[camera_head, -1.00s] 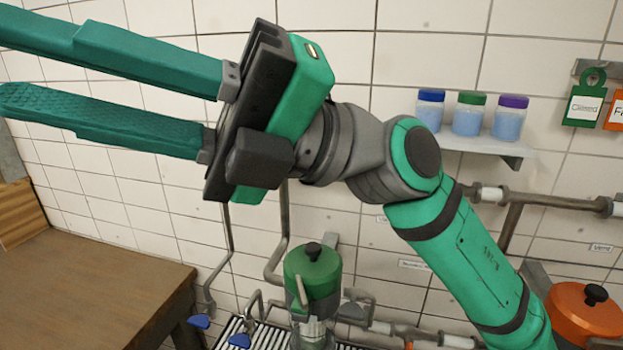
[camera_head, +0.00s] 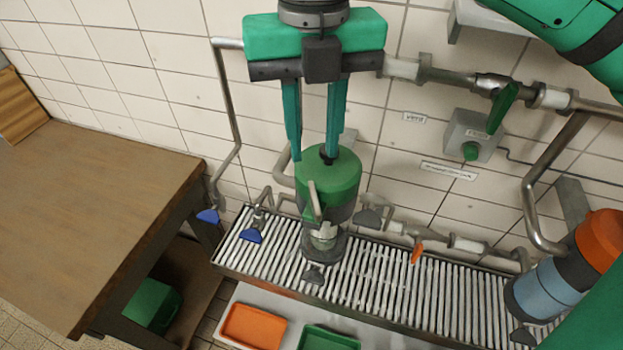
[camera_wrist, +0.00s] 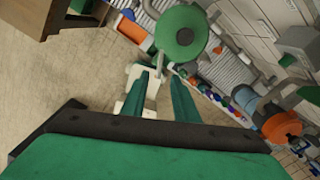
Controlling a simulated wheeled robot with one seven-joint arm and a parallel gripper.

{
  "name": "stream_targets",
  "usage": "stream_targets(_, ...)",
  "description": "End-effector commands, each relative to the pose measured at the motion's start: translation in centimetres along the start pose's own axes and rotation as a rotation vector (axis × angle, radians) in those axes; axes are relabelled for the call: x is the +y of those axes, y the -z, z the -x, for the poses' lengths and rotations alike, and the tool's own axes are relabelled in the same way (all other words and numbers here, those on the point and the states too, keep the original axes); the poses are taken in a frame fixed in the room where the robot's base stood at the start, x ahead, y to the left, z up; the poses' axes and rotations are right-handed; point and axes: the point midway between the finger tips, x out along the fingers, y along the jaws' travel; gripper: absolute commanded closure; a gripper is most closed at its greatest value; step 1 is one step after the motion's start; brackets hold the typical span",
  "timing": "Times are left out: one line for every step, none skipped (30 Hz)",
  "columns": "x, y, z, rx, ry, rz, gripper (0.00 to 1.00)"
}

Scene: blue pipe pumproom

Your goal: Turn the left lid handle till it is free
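I cannot tell whether a finger touches the lid.
A wooden table (camera_head: 90,205) stands at the left. The slatted drain (camera_head: 400,285) runs under the vessel, with blue taps (camera_head: 252,235) beside it. Pipes and a green valve lever (camera_head: 503,105) are on the wall. An orange-lidded vessel (camera_head: 598,240) stands at right.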

Motion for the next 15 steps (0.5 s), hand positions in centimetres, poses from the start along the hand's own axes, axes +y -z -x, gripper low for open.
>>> stream_targets(-0.2, 0.1, -0.7, 0.002, -0.003, -0.003, 0.73)
stream_targets(-0.3, 0.1, -1.1, 0.001, -0.003, -0.005, 0.73)
stream_targets(-0.4, 0.1, -1.7, 0.001, -0.004, -0.008, 0.73)
stream_targets(-0.5, 0.2, -2.2, 0.001, -0.004, -0.009, 0.73)
stream_targets(-0.6, 0.2, -2.7, 0.003, -0.005, -0.012, 0.73)
stream_targets(-0.8, 0.2, -3.5, 0.003, -0.005, -0.015, 0.73)
stream_targets(-0.8, 0.2, -4.0, 0.002, -0.005, -0.015, 0.73)
stream_targets(-0.8, 0.3, -4.6, 0.002, -0.007, -0.015, 0.73)
stream_targets(-0.8, 0.3, -5.3, 0.002, -0.007, -0.015, 0.73)
stream_targets(-0.7, 0.2, -5.8, 0.002, -0.006, -0.015, 0.73)
stream_targets(-0.7, 0.2, -6.3, 0.002, -0.006, -0.013, 0.73)
stream_targets(-0.5, 0.2, -6.9, 0.002, -0.007, -0.010, 0.73)
stream_targets(-0.4, 0.2, -7.4, 0.001, -0.007, -0.007, 0.73)
stream_targets(-0.2, 0.2, -7.8, 0.001, -0.007, -0.004, 0.73)
stream_targets(-0.1, 0.1, -8.3, 0.001, -0.007, -0.002, 0.73)
